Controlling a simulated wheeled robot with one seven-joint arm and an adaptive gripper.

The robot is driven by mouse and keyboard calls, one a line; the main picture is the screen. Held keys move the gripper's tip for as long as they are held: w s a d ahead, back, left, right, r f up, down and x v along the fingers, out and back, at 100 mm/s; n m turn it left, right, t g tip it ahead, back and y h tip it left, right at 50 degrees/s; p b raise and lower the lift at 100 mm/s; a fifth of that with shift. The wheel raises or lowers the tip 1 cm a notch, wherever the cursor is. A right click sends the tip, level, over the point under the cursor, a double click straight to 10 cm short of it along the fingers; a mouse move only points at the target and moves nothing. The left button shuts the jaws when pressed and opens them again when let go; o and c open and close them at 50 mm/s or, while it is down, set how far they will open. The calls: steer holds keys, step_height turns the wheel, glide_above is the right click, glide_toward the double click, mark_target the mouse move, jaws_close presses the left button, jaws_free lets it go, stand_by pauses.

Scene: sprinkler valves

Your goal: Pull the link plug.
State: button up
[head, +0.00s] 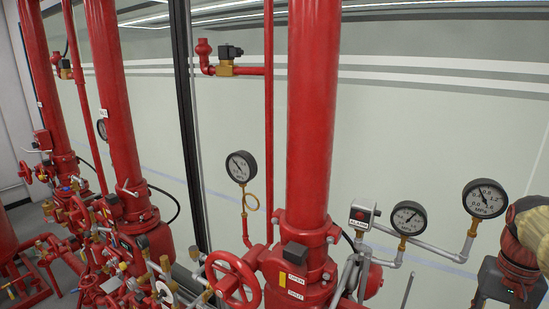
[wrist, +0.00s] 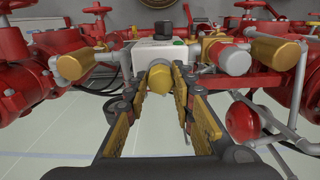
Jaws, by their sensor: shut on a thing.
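In the head view the gripper's hold on the plug is not visible; part of my arm shows at the right edge.
Red pipes and gold fittings (wrist: 275,52) crowd both sides in the wrist view; a red bell-shaped part (wrist: 241,121) hangs at right. In the head view, a thick red riser (head: 314,110), a red handwheel (head: 233,280), an alarm box (head: 362,213) and gauges (head: 484,198) stand close together.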

jaws_close()
steer(key=shift+r, duration=0.15)
steer(key=shift+r+p, duration=2.15)
steer(key=shift+r, duration=0.7)
